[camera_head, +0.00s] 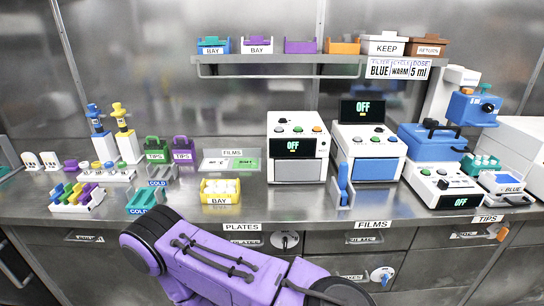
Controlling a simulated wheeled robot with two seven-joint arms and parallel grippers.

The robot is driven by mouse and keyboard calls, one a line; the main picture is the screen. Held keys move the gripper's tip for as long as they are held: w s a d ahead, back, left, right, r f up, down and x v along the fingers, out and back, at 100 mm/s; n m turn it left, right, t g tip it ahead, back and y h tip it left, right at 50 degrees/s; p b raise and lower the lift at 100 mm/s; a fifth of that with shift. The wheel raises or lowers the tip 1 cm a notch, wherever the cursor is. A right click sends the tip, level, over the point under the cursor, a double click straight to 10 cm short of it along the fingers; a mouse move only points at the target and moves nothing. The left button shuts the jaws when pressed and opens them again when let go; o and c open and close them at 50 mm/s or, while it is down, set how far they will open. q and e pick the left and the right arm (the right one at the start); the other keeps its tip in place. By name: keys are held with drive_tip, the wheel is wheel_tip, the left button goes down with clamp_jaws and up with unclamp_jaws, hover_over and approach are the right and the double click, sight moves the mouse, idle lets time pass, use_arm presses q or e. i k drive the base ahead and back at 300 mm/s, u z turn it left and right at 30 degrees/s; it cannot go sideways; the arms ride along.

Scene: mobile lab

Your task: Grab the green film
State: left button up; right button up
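The green film (248,164) is a flat green sheet with dark lettering. It lies on the counter at the centre left, in front of a small grey "FILMS" sign. A white film (215,164) lies beside it on the left. No gripper shows in the head view. One of my purple arms crosses the bottom of the view, in front of the counter edge and below the films. Its gripper is out of sight, and I cannot tell which arm it is.
A yellow "BAY" box (220,191) stands in front of the films. A white machine (298,147) with an "OFF" screen stands to their right. Green and purple tip boxes (182,150) stand to their left. A shelf (280,59) hangs above. Drawers are under the counter.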

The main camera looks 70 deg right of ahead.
sight(243, 162)
drive_tip(key=z, duration=2.35)
